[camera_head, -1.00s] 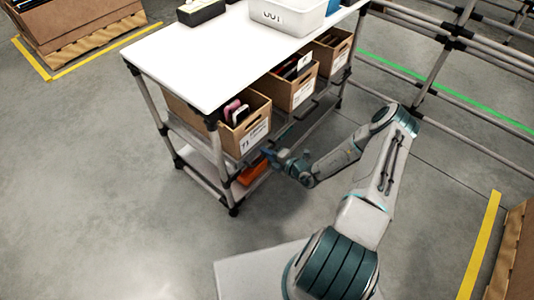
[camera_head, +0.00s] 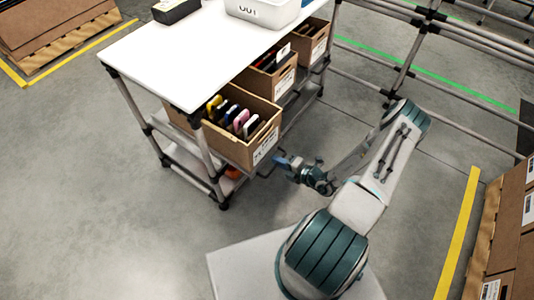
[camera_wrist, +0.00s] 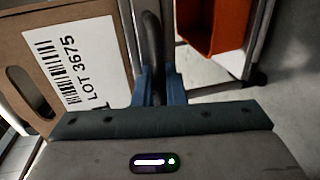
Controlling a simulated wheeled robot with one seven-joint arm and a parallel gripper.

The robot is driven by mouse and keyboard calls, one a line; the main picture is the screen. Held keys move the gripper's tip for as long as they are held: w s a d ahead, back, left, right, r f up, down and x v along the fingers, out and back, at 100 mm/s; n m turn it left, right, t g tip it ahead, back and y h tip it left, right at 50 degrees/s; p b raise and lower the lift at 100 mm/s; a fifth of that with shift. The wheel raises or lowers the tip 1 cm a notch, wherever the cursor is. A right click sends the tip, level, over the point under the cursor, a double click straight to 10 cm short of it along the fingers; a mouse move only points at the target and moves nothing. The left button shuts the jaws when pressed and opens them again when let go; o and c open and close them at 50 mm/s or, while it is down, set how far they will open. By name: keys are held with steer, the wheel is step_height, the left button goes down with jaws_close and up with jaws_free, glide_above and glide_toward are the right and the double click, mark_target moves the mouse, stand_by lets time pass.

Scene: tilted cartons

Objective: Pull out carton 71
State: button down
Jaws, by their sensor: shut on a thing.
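Carton 71 (camera_head: 235,147) is the nearest brown carton on the middle level of the rack. It sticks out past the white table top, and colourful items show in its open top. Its white label faces my arm; in the wrist view the carton (camera_wrist: 20,40) fills the left side, with "LOT 3675" readable sideways. My gripper (camera_head: 281,162) is just beside and below the carton's front. In the wrist view my gripper (camera_wrist: 159,88) is shut on a dark bar-like handle (camera_wrist: 152,45) beside the label. How the handle joins the carton or its support is hidden.
Two more cartons (camera_head: 268,75) (camera_head: 312,43) stand farther along the same level. An orange bin (camera_wrist: 215,25) is on the lower shelf. A pipe railing (camera_head: 400,70) runs behind my arm at right. Stacked boxes (camera_head: 512,215) stand at the right edge.

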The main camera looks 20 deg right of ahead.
steer(key=f+v, duration=0.2)
steer(key=v, duration=0.7)
steer(key=f+v, duration=0.2)
steer(key=v, duration=0.8)
steer(key=shift+s+d+b, duration=0.35)
steer(key=shift+s+b, duration=0.05)
steer(key=shift+s, duration=0.2)
steer(key=c, duration=1.6)
jaws_free()
steer(key=p+v, duration=0.1)
steer(key=v, duration=1.2)
steer(key=shift+s+d+r+p, duration=0.1)
steer(key=shift+s+d+p, duration=0.15)
steer(key=shift+s+p, duration=0.05)
